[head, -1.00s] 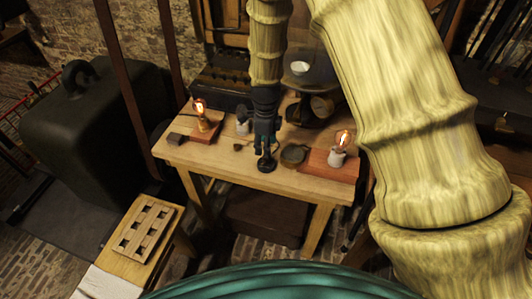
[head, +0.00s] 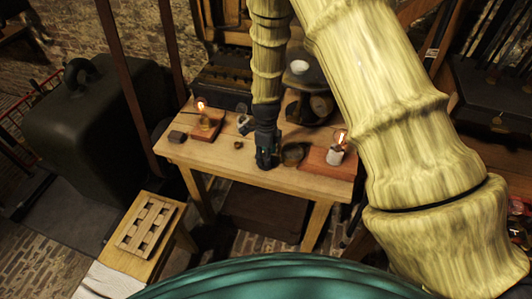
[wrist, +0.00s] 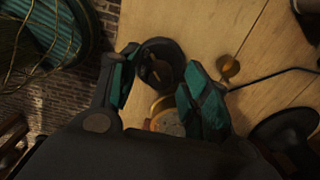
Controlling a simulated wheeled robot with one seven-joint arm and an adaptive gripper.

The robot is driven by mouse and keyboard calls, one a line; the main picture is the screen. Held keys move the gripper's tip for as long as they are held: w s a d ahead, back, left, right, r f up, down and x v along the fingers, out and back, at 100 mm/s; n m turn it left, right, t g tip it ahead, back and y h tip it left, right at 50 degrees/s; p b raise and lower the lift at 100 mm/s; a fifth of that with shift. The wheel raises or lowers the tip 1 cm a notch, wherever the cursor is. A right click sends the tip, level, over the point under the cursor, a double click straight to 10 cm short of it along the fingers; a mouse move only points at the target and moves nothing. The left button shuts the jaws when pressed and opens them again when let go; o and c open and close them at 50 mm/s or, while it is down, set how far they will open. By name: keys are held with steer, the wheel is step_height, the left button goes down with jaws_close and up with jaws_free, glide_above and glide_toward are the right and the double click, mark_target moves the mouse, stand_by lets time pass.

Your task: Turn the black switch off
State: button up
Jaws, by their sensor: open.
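My gripper (head: 266,158) points down over the front edge of the wooden table, its teal fingers apart. In the wrist view my gripper (wrist: 158,82) is open, with a round black switch (wrist: 157,65) in the gap near the fingertips. A slot or lever shows on the switch's dark face; its setting is too dark to read. I cannot tell whether a finger touches it. In the head view the gripper hides the switch. A lit bulb (head: 201,105) stands on the left wooden base, and another lit bulb (head: 340,139) on the right one.
A brass-rimmed round piece (wrist: 166,117) lies close by the fingers. A small brass knob (wrist: 228,67) and a dark wire are to the right. A dark round jar (head: 293,154) stands right of the gripper. The table's (head: 222,160) front left is mostly bare.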

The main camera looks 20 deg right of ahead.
jaws_close()
steer(key=shift+n, duration=0.3)
steer(key=n+b, duration=0.1)
steer(key=n, duration=0.2)
steer(key=shift+n, duration=0.3)
steer(key=n+b, duration=0.1)
steer(key=n, duration=0.3)
steer(key=shift+n, duration=0.3)
steer(key=n, duration=0.4)
steer(key=shift+n+b, duration=0.5)
steer(key=shift+n, duration=2)
